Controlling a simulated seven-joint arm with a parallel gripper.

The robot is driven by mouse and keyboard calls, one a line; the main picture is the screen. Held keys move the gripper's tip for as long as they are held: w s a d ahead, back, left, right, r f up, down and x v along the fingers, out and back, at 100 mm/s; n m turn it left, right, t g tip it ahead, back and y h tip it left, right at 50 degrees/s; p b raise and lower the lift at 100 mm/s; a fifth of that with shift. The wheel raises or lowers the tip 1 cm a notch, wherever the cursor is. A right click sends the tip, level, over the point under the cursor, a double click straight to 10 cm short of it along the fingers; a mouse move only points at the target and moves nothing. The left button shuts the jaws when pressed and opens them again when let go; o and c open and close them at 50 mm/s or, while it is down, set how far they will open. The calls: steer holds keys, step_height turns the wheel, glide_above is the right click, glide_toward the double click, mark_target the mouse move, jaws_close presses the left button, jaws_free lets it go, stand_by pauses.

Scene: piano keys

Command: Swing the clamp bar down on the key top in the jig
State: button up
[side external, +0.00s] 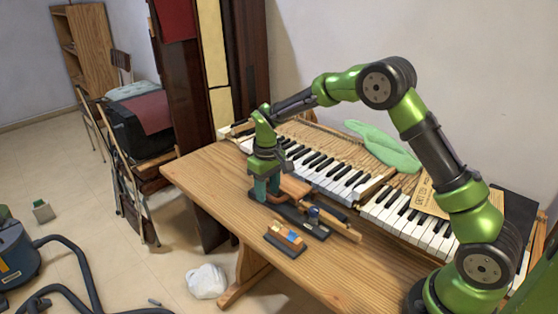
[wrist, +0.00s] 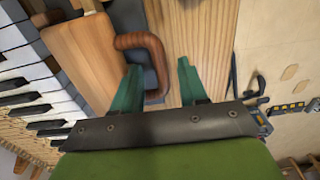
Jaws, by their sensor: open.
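My gripper (side external: 262,197) is low over the left end of the dark jig (side external: 290,216) on the bench. In the wrist view its two green fingers (wrist: 158,68) are open. A reddish-brown bent bar (wrist: 153,45), which looks like the clamp bar's handle, curves into the space between them and is not gripped. A wooden block (wrist: 82,50) lies beside the bar, with part of the dark jig plate (wrist: 133,18) behind. In the side view, the brown wooden part (side external: 294,187) shows just right of my fingers. I cannot make out the key top.
The piano keyboard (side external: 325,170) runs along the back of the bench. A small wooden holder (side external: 285,239) with coloured pieces stands in front of the jig. A green cloth (side external: 385,147) lies behind the keys. The bench top (side external: 215,177) is bare at left.

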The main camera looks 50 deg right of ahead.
steer(key=shift+r, duration=2.8)
steer(key=shift+s+a+f+m, duration=0.15)
steer(key=shift+s+f+m, duration=0.05)
steer(key=shift+s, duration=0.3)
steer(key=shift+s+a+f+m, duration=0.1)
steer(key=shift+s+f+m, duration=0.1)
steer(key=shift+s, duration=0.3)
steer(key=s+a+r+m+t, duration=0.1)
steer(key=s+r, duration=0.3)
steer(key=s, duration=0.4)
steer(key=s+a+r+m+t+y, duration=0.1)
steer(key=s+r+t, duration=0.2)
steer(key=s+r, duration=0.2)
steer(key=s+a+r+m+t+y, duration=0.1)
steer(key=s+r+t, duration=0.2)
steer(key=s, duration=0.8)
step_height(320, 180, up, 2)
steer(key=shift+s+r, duration=0.15)
steer(key=shift+r, duration=0.1)
